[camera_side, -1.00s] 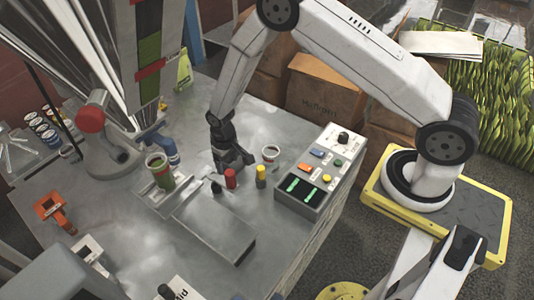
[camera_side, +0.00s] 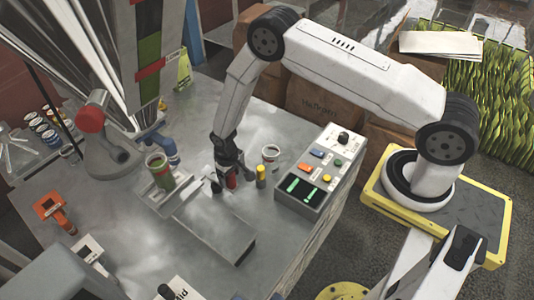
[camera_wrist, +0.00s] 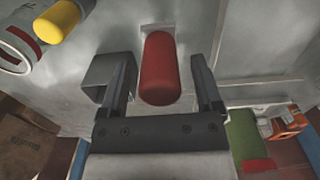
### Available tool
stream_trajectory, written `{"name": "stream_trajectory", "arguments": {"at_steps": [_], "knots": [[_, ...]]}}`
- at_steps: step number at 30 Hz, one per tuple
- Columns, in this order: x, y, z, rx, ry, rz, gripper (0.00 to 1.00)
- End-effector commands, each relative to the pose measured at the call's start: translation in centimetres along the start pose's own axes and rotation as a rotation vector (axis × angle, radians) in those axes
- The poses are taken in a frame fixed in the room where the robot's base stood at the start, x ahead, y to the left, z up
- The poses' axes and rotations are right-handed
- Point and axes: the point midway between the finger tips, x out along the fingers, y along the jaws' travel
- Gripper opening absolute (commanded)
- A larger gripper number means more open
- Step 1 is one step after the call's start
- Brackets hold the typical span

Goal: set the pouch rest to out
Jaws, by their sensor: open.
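My gripper (camera_side: 231,181) is open and low over the grey bench. In the wrist view its fingers (camera_wrist: 160,75) stand on either side of a red rounded knob (camera_wrist: 161,68); contact with it cannot be told. In the side view the red knob (camera_side: 231,182) is partly hidden by the fingers. The knob stands behind a low grey block (camera_side: 215,232). No readable label shows which part is the pouch rest or its setting. A grey square bracket (camera_wrist: 107,78) sits beside the left finger in the wrist view.
A yellow knob (camera_side: 261,176) and a white cup (camera_side: 270,155) stand just right of my gripper. A control panel (camera_side: 320,165) with coloured buttons is farther right.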

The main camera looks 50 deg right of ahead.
Motion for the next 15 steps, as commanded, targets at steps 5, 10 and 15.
{"name": "stream_trajectory", "arguments": {"at_steps": [5,10,15], "knots": [[0.76,0.0,0.01,0.0,0.0,0.0,0.83],[0.88,0.0,0.0,0.0,0.001,0.0,0.83],[0.87,0.0,0.01,0.0,0.0,0.0,0.77]]}}
